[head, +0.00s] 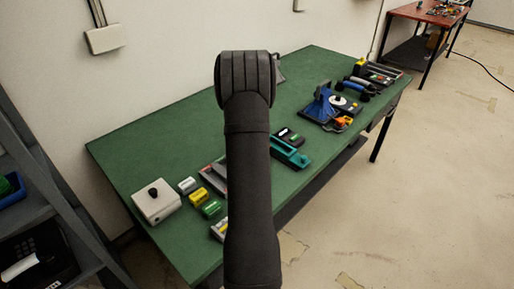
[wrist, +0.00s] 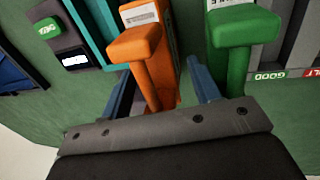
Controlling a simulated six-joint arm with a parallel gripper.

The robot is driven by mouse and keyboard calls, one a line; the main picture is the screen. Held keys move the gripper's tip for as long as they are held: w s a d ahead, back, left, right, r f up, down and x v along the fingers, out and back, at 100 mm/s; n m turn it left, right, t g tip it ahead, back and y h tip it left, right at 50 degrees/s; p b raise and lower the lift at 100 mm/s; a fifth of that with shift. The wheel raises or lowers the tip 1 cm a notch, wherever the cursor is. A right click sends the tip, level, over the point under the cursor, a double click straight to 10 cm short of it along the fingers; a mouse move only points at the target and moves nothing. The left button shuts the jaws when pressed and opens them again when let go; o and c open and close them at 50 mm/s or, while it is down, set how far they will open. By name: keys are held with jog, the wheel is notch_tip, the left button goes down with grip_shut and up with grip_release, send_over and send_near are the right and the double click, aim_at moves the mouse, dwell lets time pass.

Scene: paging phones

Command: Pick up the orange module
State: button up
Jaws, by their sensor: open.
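The orange module (wrist: 140,45) stands near the middle of the wrist view, with a pale label at its far end. My gripper (wrist: 160,80) is open, with one blue-grey finger on each side of the module's stem. The right finger lies between the orange module and a green module (wrist: 237,45). I cannot tell whether either finger touches the orange module. In the head view my arm covers the middle of the green table (head: 135,125), and the orange module cannot be made out there.
A teal device (head: 291,153) and a black pager-like unit (wrist: 74,59) are left of the orange module in the wrist view. A grey tray marked GOOD (wrist: 300,40) is at right. A white box (head: 156,203) and several small modules sit at the table's near end.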

grip_shut()
jog(key=shift+r, duration=0.1)
